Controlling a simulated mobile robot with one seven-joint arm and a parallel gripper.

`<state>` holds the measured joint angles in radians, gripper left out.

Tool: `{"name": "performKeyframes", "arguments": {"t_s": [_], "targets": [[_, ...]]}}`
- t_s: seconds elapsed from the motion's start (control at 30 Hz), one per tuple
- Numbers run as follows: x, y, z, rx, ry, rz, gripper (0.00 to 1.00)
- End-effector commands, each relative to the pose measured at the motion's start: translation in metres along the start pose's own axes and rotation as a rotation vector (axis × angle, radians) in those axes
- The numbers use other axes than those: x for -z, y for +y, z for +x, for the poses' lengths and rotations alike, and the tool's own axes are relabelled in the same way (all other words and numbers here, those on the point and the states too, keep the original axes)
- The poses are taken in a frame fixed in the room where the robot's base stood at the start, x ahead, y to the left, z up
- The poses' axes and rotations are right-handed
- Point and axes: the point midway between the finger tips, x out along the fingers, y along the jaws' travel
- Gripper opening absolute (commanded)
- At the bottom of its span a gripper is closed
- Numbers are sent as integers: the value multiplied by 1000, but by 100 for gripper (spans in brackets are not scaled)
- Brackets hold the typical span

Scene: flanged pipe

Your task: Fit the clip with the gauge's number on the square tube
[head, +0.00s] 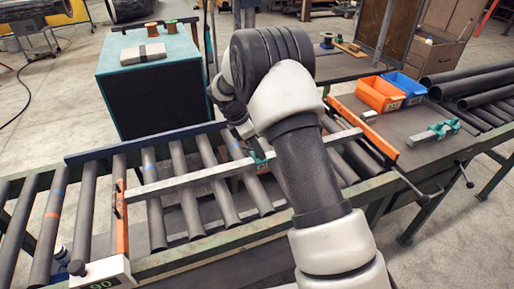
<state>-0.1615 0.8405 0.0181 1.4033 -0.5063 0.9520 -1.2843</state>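The silver square tube (185,182) lies across the rollers, between an orange bracket at the left and an orange bar at the right. The gauge (101,283) is a white box at the bottom left with green digits that look like 90; its lower edge is cut off. A small teal piece (258,158), perhaps a clip, shows at the tube just below my gripper (246,138). My arm hides much of this spot. I cannot tell whether my gripper holds the piece or whether it sits on the tube. No number on it is readable.
An orange bin (380,95) and a blue bin (405,86) stand on the right bench, by a grey bar with teal clamps (433,133). Dark pipes (480,82) lie at the far right. A teal-topped cabinet (150,85) stands behind the rollers.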

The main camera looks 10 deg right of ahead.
Motion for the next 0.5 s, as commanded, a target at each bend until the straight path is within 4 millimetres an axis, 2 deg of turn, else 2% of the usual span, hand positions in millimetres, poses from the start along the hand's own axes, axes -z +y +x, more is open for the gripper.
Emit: {"name": "performKeyframes", "arguments": {"t_s": [0.27,0.37,0.5], "targets": [[0,0,-4,-1,0,0,34],[0,1,-16,-4,1,0,34],[0,2,-45,-5,1,0,34]]}}
